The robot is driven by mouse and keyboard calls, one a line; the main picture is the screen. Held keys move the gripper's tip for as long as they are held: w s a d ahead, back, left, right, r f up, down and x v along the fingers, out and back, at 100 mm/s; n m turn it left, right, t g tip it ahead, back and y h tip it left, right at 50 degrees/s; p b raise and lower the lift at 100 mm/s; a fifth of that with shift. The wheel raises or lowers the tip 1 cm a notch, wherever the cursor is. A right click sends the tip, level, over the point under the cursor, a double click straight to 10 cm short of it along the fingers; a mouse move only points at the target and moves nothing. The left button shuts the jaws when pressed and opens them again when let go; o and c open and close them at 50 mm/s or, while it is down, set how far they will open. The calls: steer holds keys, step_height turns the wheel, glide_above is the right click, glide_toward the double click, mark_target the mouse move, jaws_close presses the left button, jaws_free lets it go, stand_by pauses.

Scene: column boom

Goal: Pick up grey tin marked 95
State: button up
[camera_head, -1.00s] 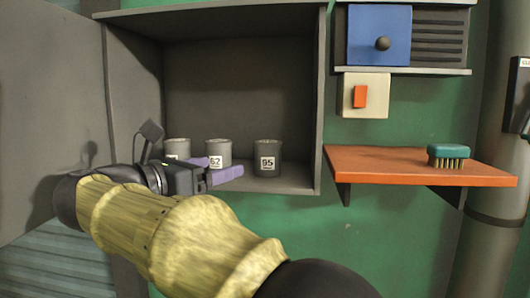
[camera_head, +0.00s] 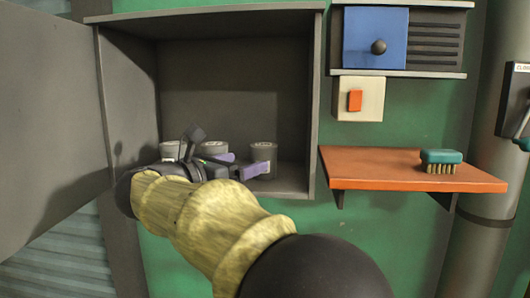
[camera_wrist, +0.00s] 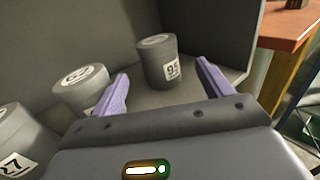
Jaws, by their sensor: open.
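The grey tin marked 95 (camera_head: 263,152) stands upright on the floor of the open grey cupboard, rightmost of three similar tins. In the wrist view the tin marked 95 (camera_wrist: 156,58) lies ahead, between the lines of my two purple fingers, with its label turned to the right. My gripper (camera_head: 248,163) is open and empty inside the cupboard mouth. In the wrist view my gripper (camera_wrist: 162,70) has a finger on either side of the tin. I cannot tell how far the fingertips reach past its front. In the head view a finger hides the tin's lower part.
The middle tin (camera_wrist: 82,88) stands close to the left finger; another tin (camera_wrist: 17,142) is further left. The cupboard's right wall (camera_head: 312,110) is close to the tin marked 95. An orange shelf (camera_head: 390,170) with a green brush (camera_head: 441,158) is outside to the right.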

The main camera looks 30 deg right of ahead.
mark_target(254, 157)
steer(key=p+x, duration=0.1)
steer(key=x, duration=0.3)
steer(key=shift+w+r+p, duration=0.1)
steer(key=shift+w+p, duration=0.1)
steer(key=shift+p, duration=0.1)
steer(key=shift+d, duration=0.2)
steer(key=shift+w+d+r+p, duration=0.1)
steer(key=shift+w+d+p, duration=0.15)
steer(key=shift+d+p, duration=0.45)
steer(key=p+x, duration=0.2)
steer(key=x, duration=0.1)
steer(key=shift+w+d+p, duration=0.2)
steer(key=shift+d+p, duration=0.15)
steer(key=shift+d, duration=0.1)
steer(key=shift+f, duration=0.2)
steer(key=shift+c, duration=0.2)
